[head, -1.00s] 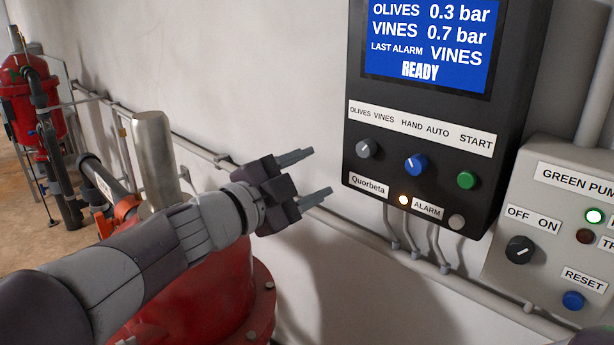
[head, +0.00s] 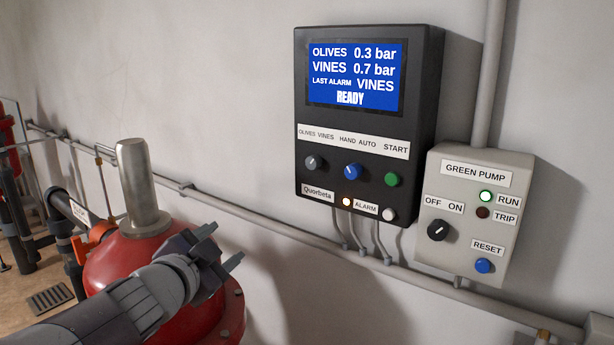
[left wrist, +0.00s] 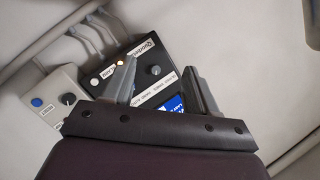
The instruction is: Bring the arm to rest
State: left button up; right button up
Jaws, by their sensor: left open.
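My left gripper (head: 222,247) is open and empty in the head view, low and left of the black controller box. It is in front of the red tank (head: 120,268) as seen from the head. The left wrist view shows its two fingers (left wrist: 162,85) apart, with the controller (left wrist: 150,68) beyond them, seen upside down. The controller also shows in the head view (head: 424,100), its screen (head: 352,76) reading READY, with olives 0.3 bar and vines 0.7 bar. The amber alarm lamp (head: 346,202) is lit. My right gripper is not in view.
A grey green-pump box (head: 470,265) is on the wall right of the controller, its green RUN lamp (head: 486,196) lit. A grey pipe (head: 260,222) runs along the wall below. A metal cylinder (head: 141,185) stands on the tank, close to my left arm.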

pick_arm(q)
jog(key=s+a+f+n+g+y, duration=0.2)
jog(key=s+a+f+n+g, duration=0.15)
jog(key=f, duration=0.45)
jog(key=s+a+f+n+g+y, duration=0.2)
jog(key=s+f+n+y, duration=0.15)
jog(key=f, duration=0.45)
jog(key=s+d+f+n+g+h, duration=0.1)
jog(key=s+f+n+g, duration=0.3)
jog(key=s+f+g, duration=0.4)
jog(key=s+f, duration=0.5)
jog(key=s, duration=0.1)
jog(key=shift+d+f, duration=0.25)
jog(key=shift+f, duration=0.05)
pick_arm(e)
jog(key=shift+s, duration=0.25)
pick_arm(q)
jog(key=shift+w+h, duration=0.1)
jog(key=shift+h, duration=0.15)
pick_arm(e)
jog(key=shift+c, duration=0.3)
